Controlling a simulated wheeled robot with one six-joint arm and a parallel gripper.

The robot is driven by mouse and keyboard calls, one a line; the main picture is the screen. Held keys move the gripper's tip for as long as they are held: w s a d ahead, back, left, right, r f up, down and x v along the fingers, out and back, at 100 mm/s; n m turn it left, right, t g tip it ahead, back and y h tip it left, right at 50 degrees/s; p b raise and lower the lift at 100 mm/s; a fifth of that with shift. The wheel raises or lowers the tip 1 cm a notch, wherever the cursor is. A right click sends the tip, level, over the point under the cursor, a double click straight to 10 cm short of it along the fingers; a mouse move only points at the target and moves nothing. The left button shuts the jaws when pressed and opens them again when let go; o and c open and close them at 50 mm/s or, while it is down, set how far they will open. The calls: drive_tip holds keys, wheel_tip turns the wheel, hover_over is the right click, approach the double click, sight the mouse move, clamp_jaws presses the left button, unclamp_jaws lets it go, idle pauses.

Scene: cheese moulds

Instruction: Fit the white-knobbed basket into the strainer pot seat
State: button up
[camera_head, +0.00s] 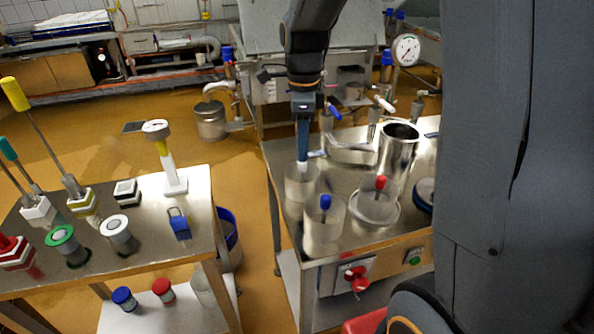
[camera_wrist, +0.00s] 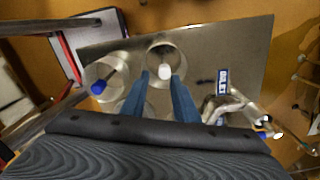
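The white-knobbed basket (camera_head: 298,188) is a clear round cup standing upright on the steel table. In the wrist view its white knob (camera_wrist: 165,72) shows at the fingertips, with the basket rim (camera_wrist: 150,60) around it. My gripper (camera_head: 303,158) points down over this basket. In the wrist view my gripper (camera_wrist: 160,76) has its two blue fingers apart, with the knob seen between their tips; no grip on it shows. A tall open steel pot (camera_head: 397,158) stands at the back right; I cannot tell whether it is the strainer pot.
A blue-knobbed basket (camera_head: 323,232) stands close in front. A red-knobbed basket (camera_head: 378,205) sits in a round dish to the right. Steel pipes with a gauge (camera_head: 406,50) rise behind. A second table (camera_head: 205,195) with moulds and tools is at the left, across a floor gap.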

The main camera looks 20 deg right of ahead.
sight(302, 176)
drive_tip(key=shift+w+f, duration=0.2)
drive_tip(key=f+p, duration=0.1)
drive_tip(key=f, duration=0.4)
drive_tip(key=f+p, duration=0.1)
drive_tip(key=f, duration=0.5)
drive_tip(key=shift+w+f+p, duration=0.2)
drive_tip(key=shift+f+p, duration=0.1)
drive_tip(key=shift+p, duration=0.1)
drive_tip(key=shift+c, duration=0.3)
clamp_jaws()
